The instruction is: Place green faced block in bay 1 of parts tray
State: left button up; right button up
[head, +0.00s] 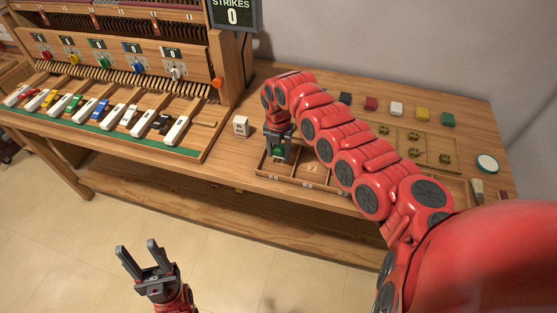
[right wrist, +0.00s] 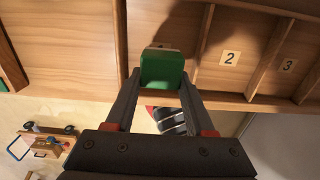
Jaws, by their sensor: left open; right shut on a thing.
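The green faced block (head: 278,152) is between the fingers of my right gripper (head: 279,148), which is shut on it. In the right wrist view the block (right wrist: 162,70) shows its green face, with a finger on each side. The parts tray (head: 300,183) is a wooden tray with dividers. The block is over or in the bay left of the one marked 2; that bay's own mark is hidden. I cannot tell whether the block touches the tray floor. My left gripper (head: 138,248) is open and empty, in front of the bench over the floor.
A white block (head: 241,126) stands left of the tray. Black, red (head: 370,103), white, yellow and green blocks lie along the back of the bench. A wooden board with round dark pieces (head: 444,158) and a white round object (head: 487,163) are at right. The piano keys (head: 131,117) are at left.

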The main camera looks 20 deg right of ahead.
aim_at(279, 156)
jog(key=shift+f+p, duration=0.35)
jog(key=shift+f, duration=0.05)
notch_tip(279, 156, down, 2)
jog(key=shift+f+p, duration=0.25)
jog(key=shift+p, duration=0.15)
jog(key=shift+f, duration=0.3)
jog(key=o, duration=1.3)
jog(key=shift+w, duration=0.1)
jog(key=shift+r, duration=0.15)
